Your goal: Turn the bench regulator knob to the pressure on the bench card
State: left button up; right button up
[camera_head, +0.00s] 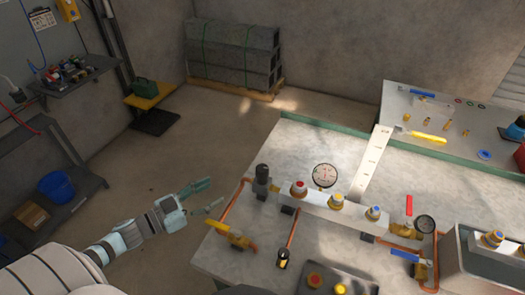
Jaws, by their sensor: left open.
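My left gripper (215,192) is open and empty, over the floor just left of the bench (230,260). A dark upright cylinder with a knob-like top (262,176), possibly the regulator, stands at the bench's left side, a short way right of my fingertips and apart from them. A round white gauge (325,175) sits behind the pale manifold block (335,208); its reading is too small to tell. A long white strip with dark marks (371,165) lies toward the back; I cannot tell whether it is the bench card. My right gripper is not in view.
The manifold carries red (299,188), yellow (337,200) and blue (374,212) capped fittings.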

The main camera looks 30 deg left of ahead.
aim_at(262, 168)
pick_arm(q)
jog(key=d+r+m+h, duration=0.1)
jog(key=d+r+h, duration=0.1)
jog(key=d+r, duration=0.15)
jog(key=x, duration=1.4)
jog(key=shift+r, duration=0.2)
jog(key=c, duration=1.2)
